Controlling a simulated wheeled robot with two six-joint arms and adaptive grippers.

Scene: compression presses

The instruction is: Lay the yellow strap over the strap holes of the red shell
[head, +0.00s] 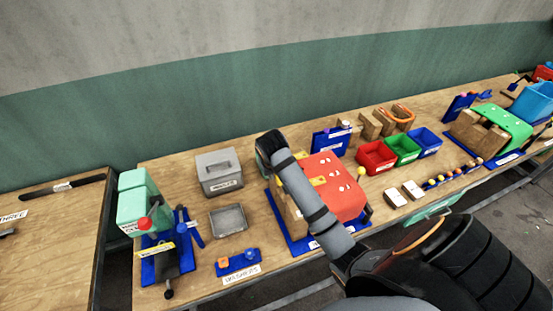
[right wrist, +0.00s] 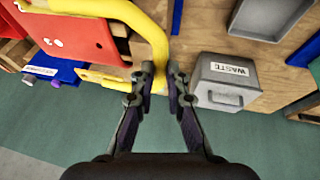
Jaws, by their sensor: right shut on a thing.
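The red shell (head: 345,195) sits on a wooden block in a blue-based fixture on the middle bench; several small pale spots show on its top. It also shows at the upper left of the right wrist view (right wrist: 72,32). My right gripper (right wrist: 160,80) is shut on the yellow strap (right wrist: 152,30), which curves up from the fingertips beside the shell. A flat yellow piece (head: 318,181) shows by the shell's left side in the head view. My right arm crosses in front of the fixture and hides the fingertips and most of the strap there. My left gripper is out of view.
A grey waste bin (head: 219,172) and a grey tray (head: 228,220) stand left of the fixture. A green press (head: 138,203) is further left. Red (head: 376,157), green (head: 403,148) and blue (head: 426,142) bins stand to the right.

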